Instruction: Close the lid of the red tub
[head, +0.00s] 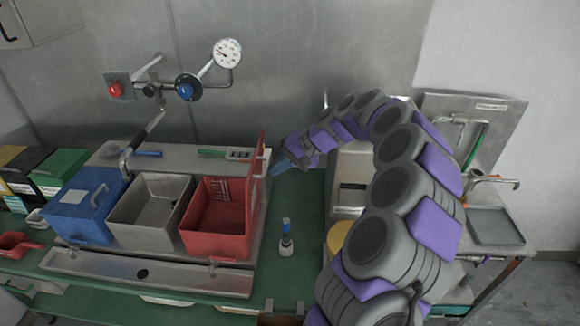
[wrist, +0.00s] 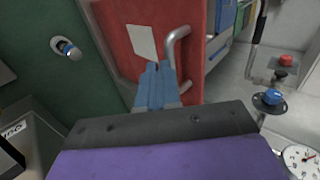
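The red tub (head: 212,232) stands open at the right end of a row of tubs. Its red lid (head: 257,183) stands upright along the tub's right side. In the wrist view the lid's outer face (wrist: 120,30) fills the middle, with a pale label and a metal handle (wrist: 171,50). My gripper (head: 275,169) is just right of the lid, toward the back. Its blue fingers (wrist: 158,68) lie side by side with no clear gap, pointing at the lid next to the handle. Nothing shows between them, and I cannot tell whether they touch the lid.
An open grey tub (head: 150,212) and a closed blue tub (head: 85,205) stand left of the red one. A small blue-topped device (head: 286,238) stands on the green counter at right. A tap (head: 140,140) rises behind the tubs. Valves and a gauge (head: 227,53) are on the wall.

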